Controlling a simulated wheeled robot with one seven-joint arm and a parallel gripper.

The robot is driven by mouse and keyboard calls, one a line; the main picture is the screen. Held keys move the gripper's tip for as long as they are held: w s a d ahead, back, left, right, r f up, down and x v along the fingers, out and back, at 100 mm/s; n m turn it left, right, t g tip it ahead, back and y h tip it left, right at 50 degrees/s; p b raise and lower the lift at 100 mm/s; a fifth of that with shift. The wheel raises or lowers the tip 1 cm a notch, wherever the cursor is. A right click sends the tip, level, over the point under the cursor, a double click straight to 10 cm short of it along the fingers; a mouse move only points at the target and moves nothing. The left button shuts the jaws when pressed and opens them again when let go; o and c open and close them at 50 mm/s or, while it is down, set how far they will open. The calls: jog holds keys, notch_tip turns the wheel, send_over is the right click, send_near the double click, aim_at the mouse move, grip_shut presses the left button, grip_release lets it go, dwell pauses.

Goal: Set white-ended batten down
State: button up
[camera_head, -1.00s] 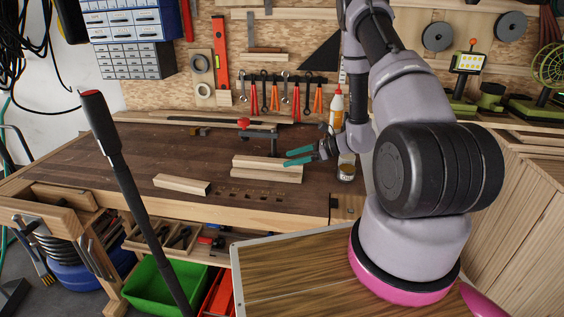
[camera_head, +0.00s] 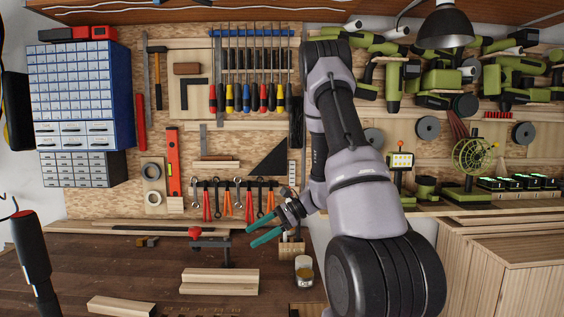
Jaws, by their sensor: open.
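Two light wooden battens (camera_head: 220,282) lie together on the dark workbench, one seemingly resting on or behind the other. A third batten (camera_head: 121,306) lies apart to their left, partly cut by the bottom edge of the view. I cannot make out a white end on any of them. My gripper (camera_head: 254,237) is open and empty, its green fingers spread above and to the right of the paired battens, apart from them.
A clamp with a red knob (camera_head: 195,232) stands behind the battens. A small jar (camera_head: 304,271) stands to their right.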

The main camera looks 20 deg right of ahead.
jog(key=s+r+n+t+h, duration=0.2)
jog(key=s+r+n+h, duration=0.3)
jog(key=s+r, duration=0.5)
jog(key=s+r+n+t+h, duration=0.2)
jog(key=s+r+n+h, duration=0.3)
jog(key=r, duration=1.1)
jog(key=s+n, duration=0.3)
jog(key=s, duration=0.2)
jog(key=shift+s+a+n+t, duration=0.25)
jog(key=shift+n+t, duration=0.05)
jog(key=shift+t, duration=0.1)
